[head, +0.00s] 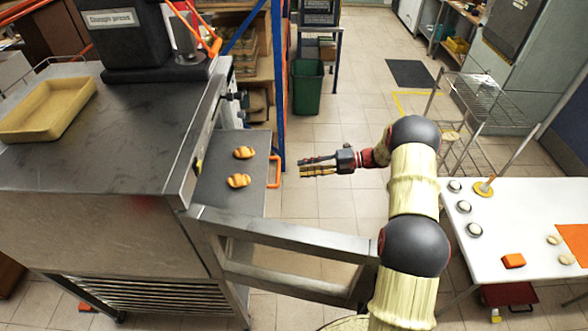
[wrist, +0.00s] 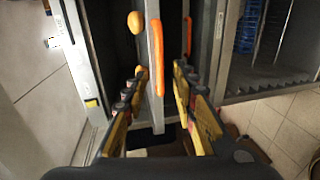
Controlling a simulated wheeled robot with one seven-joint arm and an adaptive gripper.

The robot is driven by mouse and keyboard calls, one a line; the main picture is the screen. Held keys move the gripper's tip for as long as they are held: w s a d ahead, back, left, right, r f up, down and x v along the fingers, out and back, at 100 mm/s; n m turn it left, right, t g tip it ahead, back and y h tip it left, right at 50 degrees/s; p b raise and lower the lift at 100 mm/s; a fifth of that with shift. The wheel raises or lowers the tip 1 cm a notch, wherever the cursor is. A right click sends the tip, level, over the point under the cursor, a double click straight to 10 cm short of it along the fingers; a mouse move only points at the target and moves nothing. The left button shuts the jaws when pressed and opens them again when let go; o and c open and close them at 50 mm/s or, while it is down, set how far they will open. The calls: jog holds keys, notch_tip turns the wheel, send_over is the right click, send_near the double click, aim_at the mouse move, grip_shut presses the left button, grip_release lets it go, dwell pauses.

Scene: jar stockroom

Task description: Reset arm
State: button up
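My arm stretches up the right of the middle in the head view and bends left at its top. My gripper (head: 303,166) points left above the tiled floor, beside the dark drawer-like tray. In the wrist view the two yellow-and-black fingers of my gripper (wrist: 160,72) stand apart, with nothing seen held between them. Beyond them shows the light edge of the tray with an orange handle (wrist: 155,45). I cannot tell how far the fingertips are from that handle.
Two orange-brown rolls (head: 240,180) lie on the dark tray (head: 222,200) at the steel counter (head: 120,155). A yellow bin (head: 45,108) sits on the counter. A white table (head: 500,250) with several lids stands right. A green bin (head: 307,88) stands behind. Floor lies between.

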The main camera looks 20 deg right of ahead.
jog(key=shift+s+d+r, duration=0.1)
jog(key=shift+s+d, duration=0.15)
jog(key=shift+d, duration=0.35)
